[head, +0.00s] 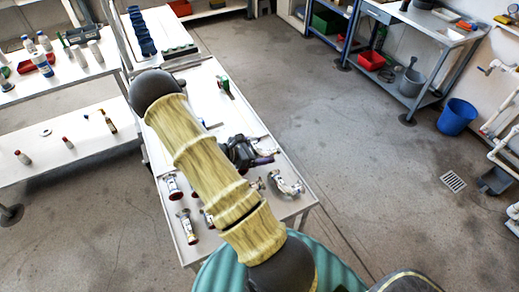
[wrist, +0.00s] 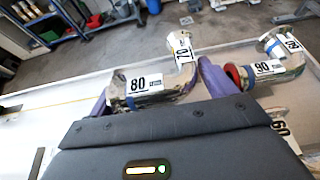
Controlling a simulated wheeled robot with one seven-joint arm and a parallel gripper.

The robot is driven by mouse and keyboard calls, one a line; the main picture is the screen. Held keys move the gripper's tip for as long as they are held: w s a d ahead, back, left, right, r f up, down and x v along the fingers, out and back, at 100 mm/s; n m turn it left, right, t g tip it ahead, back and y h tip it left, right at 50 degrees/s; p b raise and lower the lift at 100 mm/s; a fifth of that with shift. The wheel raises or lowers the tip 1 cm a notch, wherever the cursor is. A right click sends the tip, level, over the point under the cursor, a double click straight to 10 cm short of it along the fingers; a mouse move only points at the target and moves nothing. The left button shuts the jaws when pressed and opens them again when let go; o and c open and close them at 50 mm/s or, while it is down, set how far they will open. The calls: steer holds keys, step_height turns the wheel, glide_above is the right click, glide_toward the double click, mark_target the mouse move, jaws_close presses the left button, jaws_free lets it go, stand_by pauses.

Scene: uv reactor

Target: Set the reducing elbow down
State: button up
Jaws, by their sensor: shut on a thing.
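The reducing elbow (wrist: 150,98), a shiny metal bend with blue tape and labels 80 and 70, lies between the purple fingers of my gripper (wrist: 155,100) in the wrist view. My gripper is shut on it. In the head view my gripper (head: 245,155) is over the white bench (head: 199,85), partly behind my arm; I cannot make out the held elbow there. The wrist view shows it over the bench's raised edge area, but not whether it touches the surface.
A second elbow labelled 90 and 80 (wrist: 275,68) is close right of my right finger. A part labelled 60 (wrist: 283,128) lies nearer. Red-ended fittings (head: 187,226) stand or lie at the bench's near left. A green-handled tool (head: 224,86) lies farther back.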

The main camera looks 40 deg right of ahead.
steer(key=shift+f+b, duration=0.3)
steer(key=shift+f, duration=0.05)
steer(key=shift+s+a+f, duration=0.1)
steer(key=shift+s+f, duration=0.05)
steer(key=shift+f, duration=0.1)
steer(key=o, duration=1.4)
steer(key=shift+s+a+f, duration=0.1)
steer(key=shift+f, duration=0.05)
steer(key=shift+o, duration=0.2)
steer(key=shift+r+p, duration=0.3)
steer(key=shift+r, duration=0.25)
steer(key=b+v, duration=0.2)
steer(key=v, duration=1)
steer(key=shift+w+r, duration=0.25)
steer(key=shift+d, duration=0.2)
